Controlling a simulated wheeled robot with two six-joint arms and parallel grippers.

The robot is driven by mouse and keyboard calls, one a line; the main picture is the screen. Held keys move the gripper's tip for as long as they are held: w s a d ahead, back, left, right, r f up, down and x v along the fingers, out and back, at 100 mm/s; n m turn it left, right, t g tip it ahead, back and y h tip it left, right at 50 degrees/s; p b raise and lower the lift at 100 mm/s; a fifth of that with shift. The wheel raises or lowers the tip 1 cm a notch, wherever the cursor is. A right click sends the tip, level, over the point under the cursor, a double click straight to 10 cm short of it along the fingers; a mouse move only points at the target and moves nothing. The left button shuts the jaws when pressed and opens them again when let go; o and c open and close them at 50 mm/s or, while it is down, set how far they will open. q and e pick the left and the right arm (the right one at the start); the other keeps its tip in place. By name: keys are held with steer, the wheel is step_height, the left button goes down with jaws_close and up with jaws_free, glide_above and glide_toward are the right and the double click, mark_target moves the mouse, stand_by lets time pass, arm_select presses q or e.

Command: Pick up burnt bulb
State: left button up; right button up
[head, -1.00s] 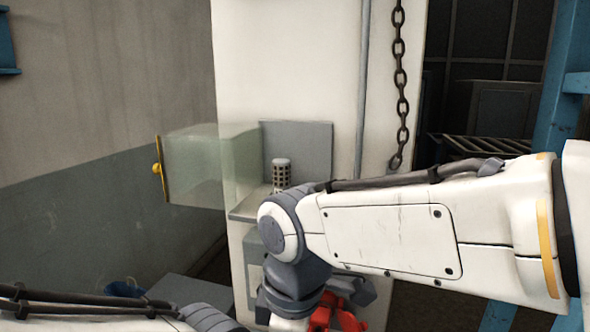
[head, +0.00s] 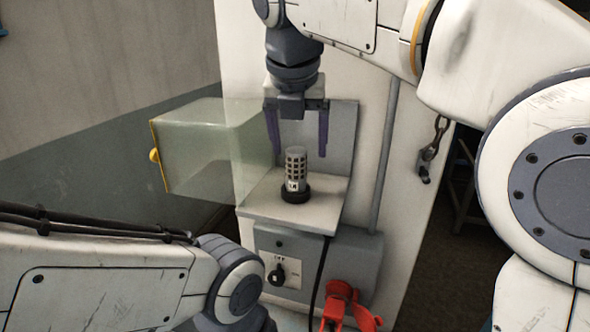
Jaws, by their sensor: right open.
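The burnt bulb (head: 296,170) appears to be the grey cylinder with a dark grid pattern and a small label. It stands upright in a black round base on a pale shelf (head: 318,217) against the white pillar. My right gripper (head: 298,150) points down from above with its two purple-grey fingers spread apart. The fingers are at either side of the bulb's top, and I cannot tell whether they touch it. Nothing is held between them. My left arm comes in at the lower left, and its gripper is out of view.
A clear cover (head: 205,150) with a yellow knob is swung open to the left of the shelf. A grey switch box (head: 345,262) with a black rotary knob is below. A red clamp-like part (head: 350,305) is at the bottom. A chain hook (head: 425,165) hangs at right.

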mark_target(297, 167)
steer(key=shift+s+a+p+x, duration=0.15)
steer(key=shift+p+x, duration=0.2)
steer(key=shift+x, duration=1.2)
steer(key=shift+s+a+p+x, duration=0.15)
steer(key=shift+p+x, duration=0.2)
steer(key=shift+x, duration=1.2)
jaws_close()
